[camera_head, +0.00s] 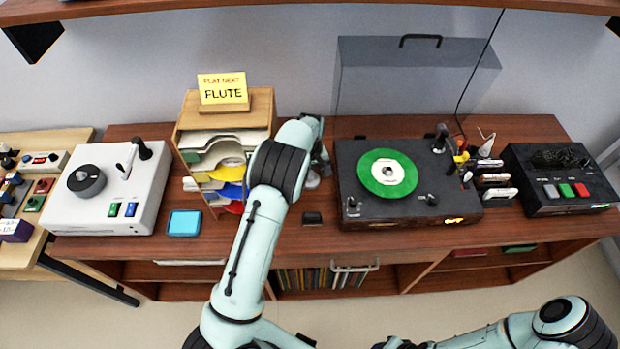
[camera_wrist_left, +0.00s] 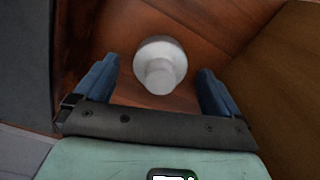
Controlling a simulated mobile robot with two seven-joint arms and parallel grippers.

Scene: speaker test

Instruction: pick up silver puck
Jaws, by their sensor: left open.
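The silver puck (camera_wrist_left: 160,62) is a pale grey disc with a narrower knob facing the camera. It stands on the reddish-brown wooden top. In the head view a small part of the silver puck (camera_head: 312,180) shows beside my left arm, between the paper sorter and the black turntable. My left gripper (camera_wrist_left: 159,68) is open, with a blue finger on each side of the puck and gaps on both sides. In the head view my left wrist mostly hides this gripper. My right arm lies low at the bottom right, and its fingers cannot be made out.
The wooden paper sorter (camera_head: 224,115) stands close on the left of the puck. The black turntable (camera_head: 430,205) with a green record (camera_head: 387,173) stands close on its right. A small dark block (camera_head: 312,218) lies nearer the front edge. A blue-topped square (camera_head: 184,223) lies left.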

